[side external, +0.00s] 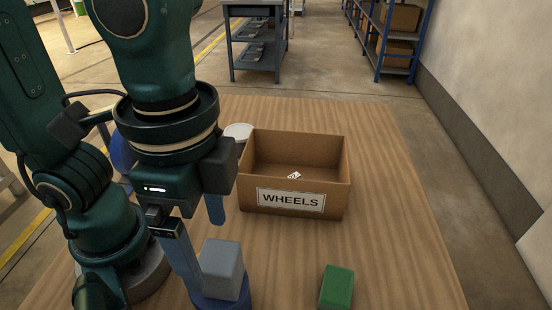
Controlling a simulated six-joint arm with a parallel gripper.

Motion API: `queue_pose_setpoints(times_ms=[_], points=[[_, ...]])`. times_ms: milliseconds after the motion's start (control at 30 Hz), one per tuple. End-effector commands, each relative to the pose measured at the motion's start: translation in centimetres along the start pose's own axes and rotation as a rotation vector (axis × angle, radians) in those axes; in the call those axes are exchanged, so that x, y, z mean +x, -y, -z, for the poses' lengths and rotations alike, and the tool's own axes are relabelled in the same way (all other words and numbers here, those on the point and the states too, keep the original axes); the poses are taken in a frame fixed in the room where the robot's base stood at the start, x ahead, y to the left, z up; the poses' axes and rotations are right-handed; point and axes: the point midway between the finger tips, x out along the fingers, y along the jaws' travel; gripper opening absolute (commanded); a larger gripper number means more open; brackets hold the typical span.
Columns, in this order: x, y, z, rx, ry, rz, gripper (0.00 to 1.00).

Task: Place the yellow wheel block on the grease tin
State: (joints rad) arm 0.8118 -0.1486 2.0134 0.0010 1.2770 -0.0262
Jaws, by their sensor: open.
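No yellow block shows in this view. A grey block (222,268) stands on a blue round object (232,303) at the bottom of the picture. A white round thing (239,131) shows partly behind the WHEELS box. I cannot tell which of these, if either, is the grease tin. My gripper (206,252) is open, pointing down, with its two blue fingers apart. One finger is just left of the grey block and the other is behind it. I cannot tell whether either touches the block.
A cardboard box (291,199) labelled WHEELS stands at mid-table with a small white tag inside. A green block (337,287) lies at the front right. The wooden table (400,240) is clear on the right. Part of a blue thing (122,150) shows behind my arm.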

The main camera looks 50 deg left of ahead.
Motion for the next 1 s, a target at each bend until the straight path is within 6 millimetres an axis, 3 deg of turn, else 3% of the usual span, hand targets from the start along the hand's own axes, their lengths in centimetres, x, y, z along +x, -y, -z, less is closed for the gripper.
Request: queue_pose_setpoints(times_ms=[233,567,667,1000], points=[[-4.1,0.0,0.1,0.000,-0.004,0.000,0.87],[-6.0,0.4,-0.1,-0.021,-0.010,0.000,0.87],[-5.6,1.9,-0.1,-0.102,-0.058,0.002,0.87],[-1.8,10.2,-2.5,-0.599,-0.362,0.110,0.87]])
